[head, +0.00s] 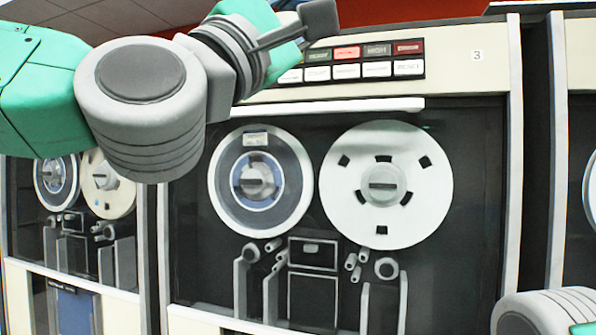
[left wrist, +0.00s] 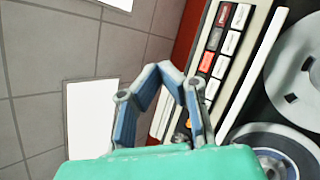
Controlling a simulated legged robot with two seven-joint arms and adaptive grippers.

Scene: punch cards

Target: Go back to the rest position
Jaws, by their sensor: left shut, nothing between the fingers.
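My left arm (head: 140,95) comes in from the left, bent across the upper part of the head view. Its gripper is partly hidden behind the wrist there, in front of the upper button panel (head: 377,70) of the tape machine. In the left wrist view the left gripper (left wrist: 158,68) is shut and empty, its two blue-grey fingers meeting at the tips. The button panel (left wrist: 222,40) lies beyond and to the right of the fingers. I cannot tell whether they touch it. A grey part of my right arm shows at the lower right of the head view; its gripper is out of view.
The tape machine has a blue-and-white reel (head: 228,205) and a white reel (head: 420,205) behind its dark front. One panel button (head: 347,52) is bright red. More cabinets stand on both sides. A tiled ceiling (left wrist: 50,60) with bright light panels (left wrist: 90,115) shows in the left wrist view.

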